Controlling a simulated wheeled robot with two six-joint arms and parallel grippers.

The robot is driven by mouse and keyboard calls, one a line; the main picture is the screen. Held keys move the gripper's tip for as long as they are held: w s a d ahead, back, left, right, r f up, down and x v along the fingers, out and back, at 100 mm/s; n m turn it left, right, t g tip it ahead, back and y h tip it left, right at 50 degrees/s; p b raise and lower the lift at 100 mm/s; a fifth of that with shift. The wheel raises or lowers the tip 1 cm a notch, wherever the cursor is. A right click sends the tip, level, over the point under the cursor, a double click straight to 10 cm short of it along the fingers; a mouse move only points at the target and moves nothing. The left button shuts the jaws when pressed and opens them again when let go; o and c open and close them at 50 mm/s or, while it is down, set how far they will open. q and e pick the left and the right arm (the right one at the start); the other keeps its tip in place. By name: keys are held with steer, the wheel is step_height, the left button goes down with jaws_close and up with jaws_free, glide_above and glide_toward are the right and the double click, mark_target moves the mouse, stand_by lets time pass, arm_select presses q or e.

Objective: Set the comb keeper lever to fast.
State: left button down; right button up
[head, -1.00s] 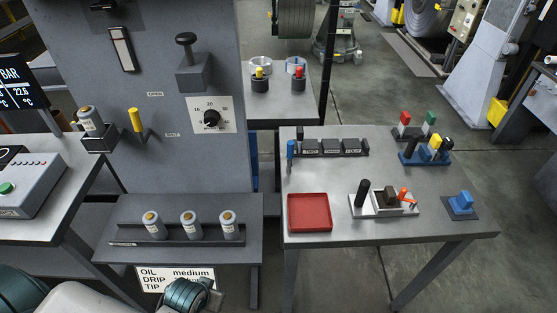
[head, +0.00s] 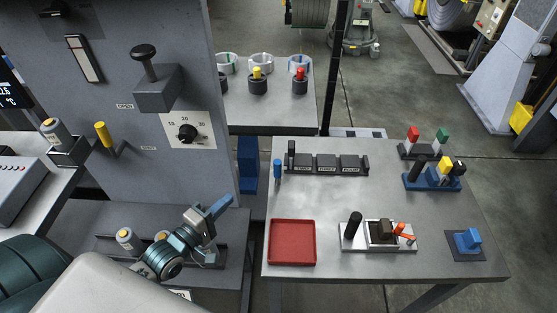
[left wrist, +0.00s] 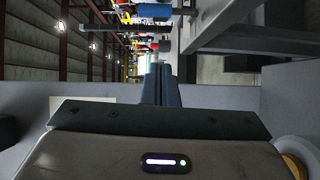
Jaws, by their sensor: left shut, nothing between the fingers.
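A small orange-red lever (head: 404,234) sits at the right end of a pale metal plate (head: 380,246) on the right-hand table. It looks like the comb keeper lever, but I cannot read any marking for fast. My left gripper (head: 228,201) is shut and empty, with blue fingers, above the low shelf left of that table and well apart from the lever. Its closed fingers also show in the left wrist view (left wrist: 156,80). My right gripper is not in view.
A red tray (head: 292,243) lies at the table's front left. A blue block on a dark pad (head: 467,241) lies right of the plate. A blue rack (head: 432,180) and a row of dark blocks (head: 327,163) stand farther back. The table's middle is clear.

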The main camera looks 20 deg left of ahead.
mark_target(278, 175)
arm_select(q)
steer(key=d+b+x, duration=0.2)
steer(key=b+x, duration=0.4)
steer(key=x, duration=0.7)
steer(key=shift+s+d+r+b, duration=0.25)
steer(key=shift+s+r+b, duration=0.1)
steer(key=shift+r, duration=0.3)
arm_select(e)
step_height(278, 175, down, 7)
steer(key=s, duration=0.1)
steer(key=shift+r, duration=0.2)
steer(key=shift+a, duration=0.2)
arm_select(q)
steer(key=shift+w, duration=0.1)
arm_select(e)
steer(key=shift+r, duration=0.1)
